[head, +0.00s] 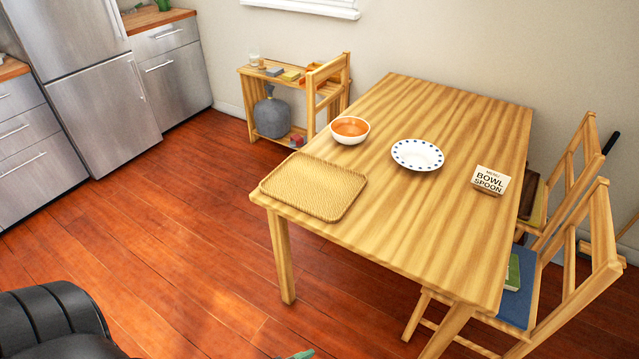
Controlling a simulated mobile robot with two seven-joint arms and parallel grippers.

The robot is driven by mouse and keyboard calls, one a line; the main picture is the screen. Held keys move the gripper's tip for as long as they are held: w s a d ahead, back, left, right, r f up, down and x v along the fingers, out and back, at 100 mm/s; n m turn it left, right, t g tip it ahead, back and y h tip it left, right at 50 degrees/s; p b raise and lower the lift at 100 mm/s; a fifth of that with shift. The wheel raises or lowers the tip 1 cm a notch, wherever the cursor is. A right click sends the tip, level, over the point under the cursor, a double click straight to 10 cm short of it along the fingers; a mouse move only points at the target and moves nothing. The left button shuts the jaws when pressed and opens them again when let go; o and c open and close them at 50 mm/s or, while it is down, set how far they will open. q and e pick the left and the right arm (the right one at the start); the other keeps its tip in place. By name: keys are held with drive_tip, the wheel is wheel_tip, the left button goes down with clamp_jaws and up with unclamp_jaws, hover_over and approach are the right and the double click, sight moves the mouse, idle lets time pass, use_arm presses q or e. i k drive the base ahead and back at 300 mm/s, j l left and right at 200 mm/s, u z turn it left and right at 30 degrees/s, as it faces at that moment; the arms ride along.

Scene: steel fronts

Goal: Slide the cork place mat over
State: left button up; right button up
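The cork place mat (314,186) is a tan, woven-looking rectangle with rounded corners. It lies flat at the left end of the wooden table (440,225), close to the table's edge. Neither of my grippers shows in the head view.
Wooden chairs (575,250) stand along the right. Open red-brown floor (180,230) lies left of the table.

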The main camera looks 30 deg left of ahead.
sight(325, 190)
drive_tip(key=i+j+z, duration=0.25)
drive_tip(key=j, duration=1.55)
drive_tip(key=k+j+z, duration=0.25)
drive_tip(key=j, duration=1.5)
drive_tip(key=i+j, duration=0.05)
drive_tip(key=i, duration=0.1)
